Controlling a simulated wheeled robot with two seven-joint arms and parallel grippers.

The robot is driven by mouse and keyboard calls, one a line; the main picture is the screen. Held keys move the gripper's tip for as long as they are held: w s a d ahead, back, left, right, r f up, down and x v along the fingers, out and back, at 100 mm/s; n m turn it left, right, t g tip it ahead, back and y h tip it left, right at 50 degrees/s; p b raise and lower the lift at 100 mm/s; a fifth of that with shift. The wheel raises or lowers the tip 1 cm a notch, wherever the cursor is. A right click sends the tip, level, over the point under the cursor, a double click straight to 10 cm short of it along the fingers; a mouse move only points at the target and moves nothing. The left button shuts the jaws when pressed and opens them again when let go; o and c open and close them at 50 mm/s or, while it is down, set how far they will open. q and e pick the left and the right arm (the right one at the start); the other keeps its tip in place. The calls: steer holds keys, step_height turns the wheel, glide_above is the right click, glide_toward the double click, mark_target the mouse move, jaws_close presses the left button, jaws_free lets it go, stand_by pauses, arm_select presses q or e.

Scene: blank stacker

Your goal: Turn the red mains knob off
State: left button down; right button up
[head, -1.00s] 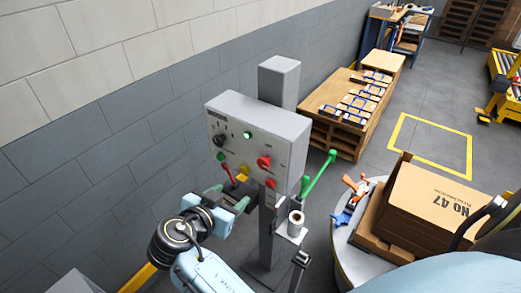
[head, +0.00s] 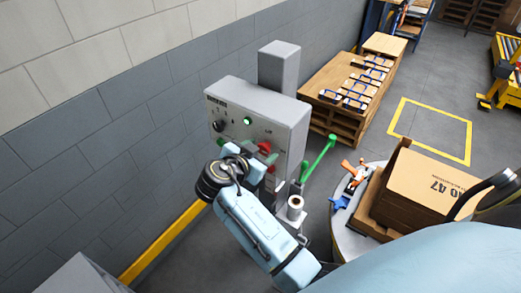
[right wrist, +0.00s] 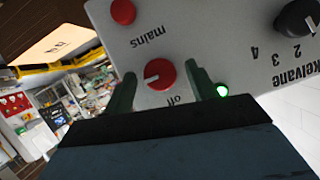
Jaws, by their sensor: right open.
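The red mains knob (right wrist: 160,74) is on the grey control panel (right wrist: 240,50) in the right wrist view, with "mains" and "off" printed upside down near it. Its white mark points left in that view, not at "off". My right gripper (right wrist: 162,80) is open, one green finger on each side of the knob; I cannot tell whether either touches. In the head view the knob (head: 264,147) is partly hidden by my right gripper (head: 261,152). My left gripper is not in view.
A black selector knob (right wrist: 298,18), a lit green lamp (right wrist: 222,90) and a red button (right wrist: 123,11) are on the same panel. A green lever (head: 319,157) and a white roll (head: 295,203) are beside the post. A round table (head: 345,236) holds a cardboard box (head: 420,185).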

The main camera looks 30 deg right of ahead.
steer(key=shift+w+d+f, duration=0.1)
steer(key=shift+d, duration=0.1)
steer(key=c, duration=1)
